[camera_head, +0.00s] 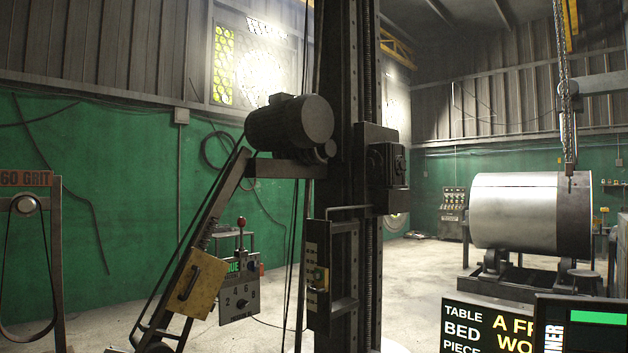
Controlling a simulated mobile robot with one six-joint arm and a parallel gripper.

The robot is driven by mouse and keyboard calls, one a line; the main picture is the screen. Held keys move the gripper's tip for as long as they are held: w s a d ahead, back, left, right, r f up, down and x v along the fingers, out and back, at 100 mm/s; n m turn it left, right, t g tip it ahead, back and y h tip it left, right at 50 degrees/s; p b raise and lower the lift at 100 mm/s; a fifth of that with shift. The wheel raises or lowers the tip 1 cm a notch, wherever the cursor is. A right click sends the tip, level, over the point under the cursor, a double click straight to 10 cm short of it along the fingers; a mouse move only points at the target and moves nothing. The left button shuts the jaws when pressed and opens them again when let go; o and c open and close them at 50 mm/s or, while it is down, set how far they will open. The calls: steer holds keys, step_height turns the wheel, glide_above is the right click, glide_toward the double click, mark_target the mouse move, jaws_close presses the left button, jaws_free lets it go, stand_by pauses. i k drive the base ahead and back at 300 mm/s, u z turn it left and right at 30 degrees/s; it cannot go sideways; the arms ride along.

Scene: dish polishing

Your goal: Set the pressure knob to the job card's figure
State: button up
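A pale control plate (239,296) with the figures 2, 4, 6 and 8 hangs left of the dark machine column. A small dark knob (242,303) sits low among the figures; its pointer is too small to read, and I cannot tell for sure that it is the pressure knob. A green label ending in "UE" is above the figures, and a red-tipped lever (241,224) stands at the top. No job card with a readable pressure figure can be made out. My gripper is not in view.
The dark column (345,150), a motor (290,123) and a sloping belt arm with a yellow box (198,284) crowd the middle. A black lettered board (490,325) and a dark screen (585,325) fill the lower right.

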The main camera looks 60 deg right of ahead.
mark_target(241, 304)
steer(key=u, duration=0.55)
steer(key=k, duration=0.15)
steer(key=z, duration=2.35)
steer(key=k, duration=0.85)
steer(key=u, duration=0.2)
steer(key=i, duration=0.8)
